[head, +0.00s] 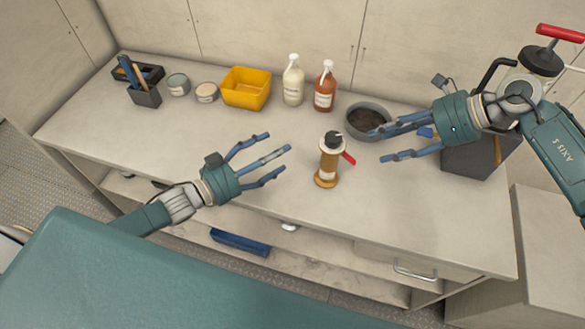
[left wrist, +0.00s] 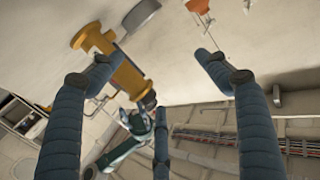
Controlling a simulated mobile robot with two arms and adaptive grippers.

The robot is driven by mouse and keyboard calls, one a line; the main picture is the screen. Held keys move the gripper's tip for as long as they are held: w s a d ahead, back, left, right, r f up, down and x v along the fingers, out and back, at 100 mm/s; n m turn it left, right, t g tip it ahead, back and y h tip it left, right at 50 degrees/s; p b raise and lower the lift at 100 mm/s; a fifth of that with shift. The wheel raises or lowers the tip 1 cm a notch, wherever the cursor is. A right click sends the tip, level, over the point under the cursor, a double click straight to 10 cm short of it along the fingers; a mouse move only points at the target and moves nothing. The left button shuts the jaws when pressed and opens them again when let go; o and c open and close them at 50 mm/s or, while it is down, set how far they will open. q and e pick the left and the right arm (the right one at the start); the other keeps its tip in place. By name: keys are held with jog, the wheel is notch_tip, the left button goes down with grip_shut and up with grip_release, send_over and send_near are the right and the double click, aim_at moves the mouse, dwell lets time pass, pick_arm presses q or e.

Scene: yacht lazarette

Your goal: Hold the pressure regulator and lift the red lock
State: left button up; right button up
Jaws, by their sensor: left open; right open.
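The pressure regulator (head: 327,170) stands upright near the front middle of the counter, with a brass body, a pale band and a black knob on top. The red lock (head: 348,158) sticks out from its right side. My left gripper (head: 279,152) is open and empty to the left of the regulator, apart from it. My right gripper (head: 376,147) is open and empty to its right, with its fingertips near the red lock. The left wrist view shows the brass regulator (left wrist: 120,70) partly behind a finger of my left gripper (left wrist: 152,58); I cannot make out the red lock there.
A dark bowl (head: 367,118) stands behind my right fingers. A brown bottle (head: 325,90), a white bottle (head: 293,85), a yellow bin (head: 246,88), tins (head: 178,85) and a tool holder (head: 145,95) line the back. A grey box (head: 480,158) is at the right. The front left counter is clear.

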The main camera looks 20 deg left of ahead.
aim_at(334, 151)
pick_arm(q)
jog(key=s+d+r+g+h, duration=0.1)
jog(key=s+d+r+h, duration=0.2)
jog(key=d, duration=0.4)
jog(key=x, duration=0.3)
jog(key=f+x, duration=0.1)
jog(key=x, duration=0.6)
jog(key=shift+w+d+f, duration=0.15)
jog(key=shift+d+f, duration=0.2)
jog(key=shift+d, duration=0.1)
jog(key=shift+c, duration=0.5)
jog(key=c, duration=1.6)
jog(key=shift+c, duration=0.3)
